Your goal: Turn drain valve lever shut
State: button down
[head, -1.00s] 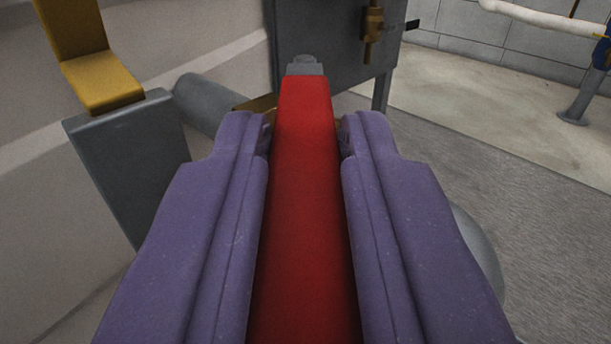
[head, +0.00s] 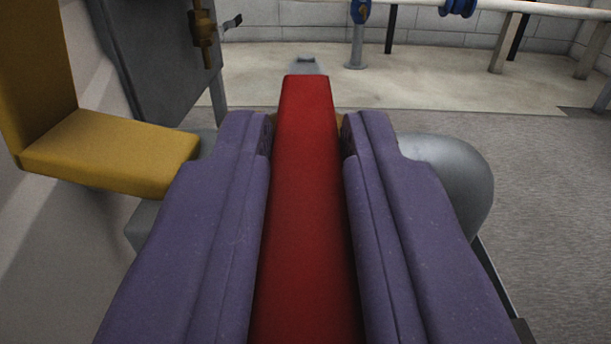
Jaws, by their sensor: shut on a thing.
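The red drain valve lever (head: 304,200) runs up the middle of the head view, from the bottom edge to a small grey tip at its far end. My gripper (head: 306,140), with two purple fingers, is shut on the lever, one finger on each side. The valve body is mostly hidden behind the fingers and lever; only a bit of brass-coloured metal shows by the fingertips.
A yellow bracket (head: 110,150) stands close at the left of my gripper. A rounded grey metal part (head: 450,185) is close at the right. A grey panel (head: 155,60) with a brass fitting (head: 203,38) stands behind at left. Open floor (head: 540,190) lies at right.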

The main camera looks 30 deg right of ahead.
jog(key=shift+w+a+m+h, duration=0.1)
jog(key=shift+a+m+h, duration=0.2)
jog(key=shift+h, duration=0.1)
jog(key=c, duration=1)
grip_release()
jog(key=shift+w, duration=0.1)
jog(key=p+v, duration=0.2)
jog(key=v, duration=0.5)
jog(key=shift+s+a+r, duration=0.1)
jog(key=shift+s+a, duration=0.15)
jog(key=shift+s, duration=0.1)
